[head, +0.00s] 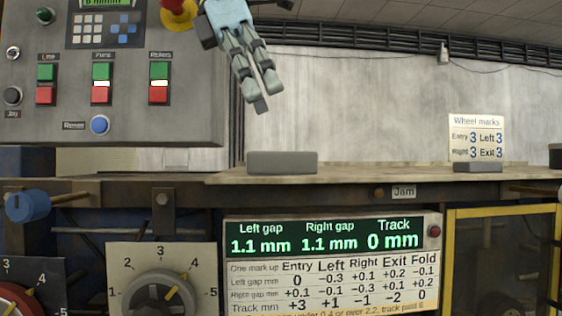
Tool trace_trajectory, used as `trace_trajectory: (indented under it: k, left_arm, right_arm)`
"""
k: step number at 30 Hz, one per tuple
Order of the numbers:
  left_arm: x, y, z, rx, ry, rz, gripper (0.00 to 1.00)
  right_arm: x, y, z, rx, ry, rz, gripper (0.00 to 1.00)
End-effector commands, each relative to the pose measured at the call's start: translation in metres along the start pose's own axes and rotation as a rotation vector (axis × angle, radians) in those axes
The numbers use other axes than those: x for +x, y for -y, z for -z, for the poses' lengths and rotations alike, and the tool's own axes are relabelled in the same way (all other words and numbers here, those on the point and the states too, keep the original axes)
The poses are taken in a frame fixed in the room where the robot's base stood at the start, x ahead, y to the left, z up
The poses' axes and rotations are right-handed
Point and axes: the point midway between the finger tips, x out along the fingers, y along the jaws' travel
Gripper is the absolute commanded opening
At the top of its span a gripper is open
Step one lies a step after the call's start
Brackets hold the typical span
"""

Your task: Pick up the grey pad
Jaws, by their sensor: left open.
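A grey pad (282,162) with rounded corners lies on the front edge of the wooden shelf, left of the middle of the head view. A second, smaller dark grey block (478,166) lies on the same shelf at the right, below the wheel marks card. My left gripper (266,97) hangs in from the top, fingers pointing down, above and a little left of the grey pad, apart from it. It is open and holds nothing, though its fingers look close together from this angle. My right gripper is not in view.
A control panel (120,130) with buttons stands at the left, beside the gripper. The shelf (390,174) is clear between the two blocks. A display panel (330,240), a dial (160,290) and a yellow frame (450,260) sit below it. A pale wall (360,100) rises behind.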

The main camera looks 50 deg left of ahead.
Motion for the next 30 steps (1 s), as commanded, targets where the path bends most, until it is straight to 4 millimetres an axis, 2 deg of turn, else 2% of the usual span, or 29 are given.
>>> trace_trajectory:
  k: [3, 8, 15, 18, 30]
  left_arm:
    - [0.017, 0.000, 0.000, 0.000, -0.003, 0.002, 0.85]
    - [0.029, 0.000, 0.001, 0.000, -0.001, 0.002, 0.85]
    - [0.065, 0.000, 0.004, -0.001, -0.004, 0.002, 0.85]
    - [0.074, 0.000, 0.004, 0.000, -0.002, 0.002, 0.85]
    - [0.077, 0.000, 0.004, 0.000, 0.001, 0.000, 0.85]
  right_arm:
    - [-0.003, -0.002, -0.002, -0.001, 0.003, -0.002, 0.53]
    - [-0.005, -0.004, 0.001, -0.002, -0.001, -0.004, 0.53]
    - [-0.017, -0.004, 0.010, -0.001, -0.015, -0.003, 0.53]
    - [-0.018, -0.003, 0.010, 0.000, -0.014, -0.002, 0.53]
    - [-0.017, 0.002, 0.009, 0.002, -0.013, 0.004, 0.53]
